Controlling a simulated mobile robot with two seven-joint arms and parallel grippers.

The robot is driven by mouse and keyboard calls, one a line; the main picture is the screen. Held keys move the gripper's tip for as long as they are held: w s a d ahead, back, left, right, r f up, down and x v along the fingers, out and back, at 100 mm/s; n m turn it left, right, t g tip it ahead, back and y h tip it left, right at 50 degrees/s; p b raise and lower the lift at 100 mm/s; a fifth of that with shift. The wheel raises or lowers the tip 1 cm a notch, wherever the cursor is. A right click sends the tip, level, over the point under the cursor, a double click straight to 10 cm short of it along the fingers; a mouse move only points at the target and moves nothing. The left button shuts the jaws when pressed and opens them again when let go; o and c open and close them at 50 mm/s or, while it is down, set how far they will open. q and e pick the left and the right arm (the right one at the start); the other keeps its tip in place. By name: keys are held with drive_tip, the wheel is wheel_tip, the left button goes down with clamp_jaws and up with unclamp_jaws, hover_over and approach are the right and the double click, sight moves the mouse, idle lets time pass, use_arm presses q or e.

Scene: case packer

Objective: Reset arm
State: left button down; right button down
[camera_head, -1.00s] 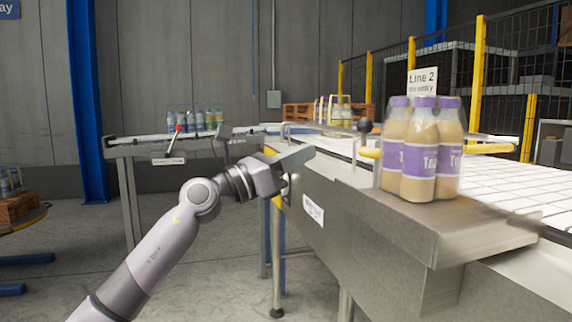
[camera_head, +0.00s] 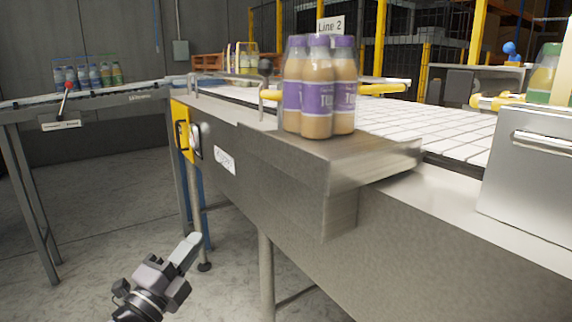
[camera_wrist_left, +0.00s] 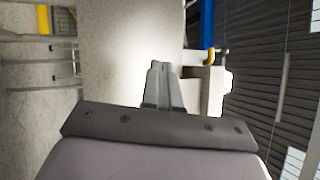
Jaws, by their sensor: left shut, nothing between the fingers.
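My left gripper (camera_head: 190,247) is low at the bottom of the head view, over the floor and to the left of the conveyor frame. It is shut and empty. In the left wrist view its fingers (camera_wrist_left: 161,70) are together with nothing between them. My right gripper does not show in either view. A group of bottles with purple caps and labels (camera_head: 318,88) stands upright on the steel ledge (camera_head: 370,150) of the conveyor, well above and to the right of my left gripper.
The steel conveyor side (camera_head: 300,190) runs along the right, on metal legs (camera_head: 266,275). A steel box (camera_head: 530,170) stands at the right edge. Another conveyor (camera_head: 120,97) with several bottles (camera_head: 88,76) is at the far left. The floor (camera_head: 100,200) between them is clear.

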use_arm(q)
drive_tip(key=s+a+f+n+g+y, duration=0.1)
drive_tip(key=s+f+n+g+y, duration=0.3)
drive_tip(key=s+f+n, duration=0.9)
drive_tip(key=s+a+f+n+g+y, duration=0.1)
drive_tip(key=s+f+n+g+y, duration=0.35)
drive_tip(key=s+f, duration=0.95)
wheel_tip(320, 180, up, 8)
drive_tip(key=n+h+p, duration=0.1)
drive_tip(key=n+p, duration=0.2)
drive_tip(key=p, duration=1)
drive_tip(key=shift+a+f+g, duration=0.2)
drive_tip(key=shift+a+g, duration=0.15)
drive_tip(key=shift+g, duration=0.1)
drive_tip(key=shift+h, duration=0.25)
